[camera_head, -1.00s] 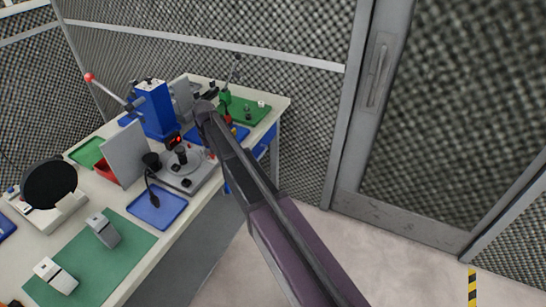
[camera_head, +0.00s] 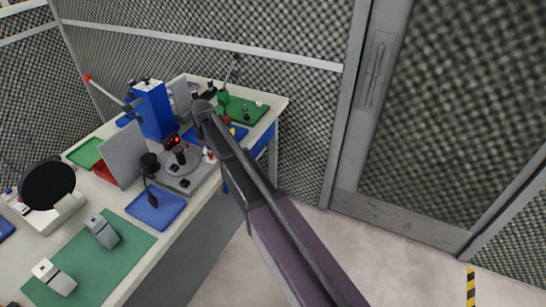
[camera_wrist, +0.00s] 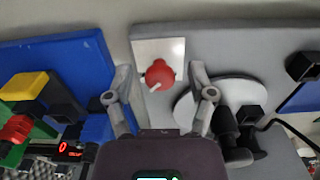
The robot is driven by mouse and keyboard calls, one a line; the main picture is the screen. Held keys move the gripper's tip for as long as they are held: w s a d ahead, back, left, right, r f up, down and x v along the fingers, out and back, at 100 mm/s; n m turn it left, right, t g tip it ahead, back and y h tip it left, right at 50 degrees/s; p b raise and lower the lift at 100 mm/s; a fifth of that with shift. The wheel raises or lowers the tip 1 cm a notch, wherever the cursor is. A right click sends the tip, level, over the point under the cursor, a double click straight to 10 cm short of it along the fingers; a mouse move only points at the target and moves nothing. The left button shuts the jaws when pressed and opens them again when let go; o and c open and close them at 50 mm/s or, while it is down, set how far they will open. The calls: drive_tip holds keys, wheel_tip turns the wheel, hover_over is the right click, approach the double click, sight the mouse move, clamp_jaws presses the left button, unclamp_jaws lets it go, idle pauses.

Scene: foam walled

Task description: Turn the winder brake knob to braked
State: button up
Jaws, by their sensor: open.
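The red brake knob (camera_wrist: 160,74) sits on a pale square plate (camera_wrist: 171,48) on the winder's grey base (camera_wrist: 225,45) in the wrist view. A white pointer mark on the knob points to the lower left. My gripper (camera_wrist: 161,82) is open, with one finger on each side of the knob and visible gaps between. I cannot tell how far it is above the knob. In the head view, the winder (camera_head: 188,173) stands on the bench, with a small red and white spot, likely the knob (camera_head: 209,155), at its right edge. My gripper is not clearly visible there.
Right of the knob in the wrist view are a pale disc (camera_wrist: 205,105) and a black handle (camera_wrist: 235,140). A blue tray (camera_wrist: 85,60) with a yellow block (camera_wrist: 25,85) lies left. A grey upright panel (camera_head: 124,153) and blue tray (camera_head: 156,208) flank the winder.

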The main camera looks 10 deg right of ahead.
sight(211, 153)
drive_tip(key=n, duration=0.7)
drive_tip(key=shift+n, duration=0.4)
wheel_tip(211, 153, up, 14)
drive_tip(key=p, duration=1.4)
drive_tip(key=s+d+f+m+b, duration=0.1)
drive_tip(key=s+d+m, duration=1.3)
drive_tip(key=s+d, duration=0.5)
drive_tip(key=shift+s+d+f, duration=0.2)
drive_tip(key=shift+s+f, duration=0.05)
drive_tip(key=s+d+m, duration=0.3)
drive_tip(key=s+m, duration=0.1)
drive_tip(key=s, duration=0.2)
drive_tip(key=shift+s+d+f+b, duration=0.15)
drive_tip(key=shift+d+b, duration=0.2)
drive_tip(key=shift+b, duration=0.05)
